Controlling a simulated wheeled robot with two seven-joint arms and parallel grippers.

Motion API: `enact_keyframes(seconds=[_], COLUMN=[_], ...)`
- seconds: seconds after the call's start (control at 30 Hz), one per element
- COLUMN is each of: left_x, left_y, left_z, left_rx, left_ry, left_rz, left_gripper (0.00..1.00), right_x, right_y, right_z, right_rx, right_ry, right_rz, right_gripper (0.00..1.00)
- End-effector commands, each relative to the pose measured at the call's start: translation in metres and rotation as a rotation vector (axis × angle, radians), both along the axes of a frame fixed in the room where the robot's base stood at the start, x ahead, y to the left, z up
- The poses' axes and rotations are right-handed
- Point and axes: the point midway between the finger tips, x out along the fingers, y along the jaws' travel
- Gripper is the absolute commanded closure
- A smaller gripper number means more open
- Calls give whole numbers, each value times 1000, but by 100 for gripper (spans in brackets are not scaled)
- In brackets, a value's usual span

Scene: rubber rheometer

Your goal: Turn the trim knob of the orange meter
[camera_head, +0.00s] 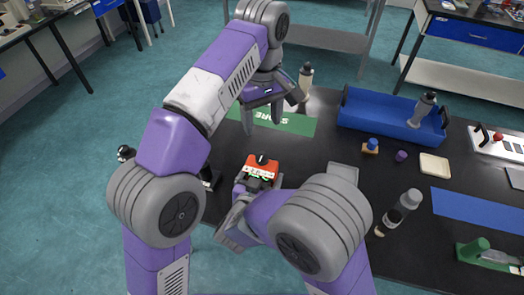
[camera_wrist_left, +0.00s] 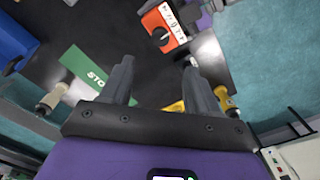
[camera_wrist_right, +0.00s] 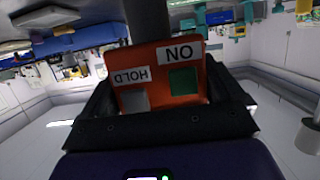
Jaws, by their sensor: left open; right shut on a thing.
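The orange meter (camera_head: 265,170) is held above the front of the black table in the head view. A dark trim knob (camera_head: 262,159) stands on its top. My right gripper (camera_head: 258,187) is shut on the meter. In the right wrist view the meter (camera_wrist_right: 160,80) fills the jaws, its ON and HOLD labels upside down. My left gripper (camera_head: 263,114) is open and empty, behind the meter near the green STORE mat (camera_head: 293,124). In the left wrist view its fingers (camera_wrist_left: 160,82) are spread, and the meter (camera_wrist_left: 158,22) with a white scale is beyond them, apart.
A blue tray (camera_head: 375,123) stands at the back right. A small blue-topped item (camera_head: 371,146), a purple piece (camera_head: 401,156) and a beige pad (camera_head: 434,165) lie between.

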Motion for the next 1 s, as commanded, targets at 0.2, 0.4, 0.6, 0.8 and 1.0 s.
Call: enact_keyframes(seconds=[0.2, 0.4, 0.6, 0.8, 1.0], left_x=[0, -1, -1, 0, 0], left_y=[1, 1, 1, 0, 0], left_z=[-16, -46, -80, -107, -118], left_rx=[2, 3, 3, 1, 0], left_ry=[2, 4, 4, 2, 0], left_rz=[-6, -5, -5, -4, -4], left_gripper=[39, 39, 39, 39, 39], right_x=[0, 0, 0, 0, 0], right_y=[0, 0, 0, 0, 0], right_z=[0, 0, 0, 0, 0], right_rx=[0, 0, 0, 0, 0], right_ry=[1, 1, 0, 0, 0], right_rz=[0, 0, 0, 0, 0], right_gripper=[44, 44, 44, 44, 44])
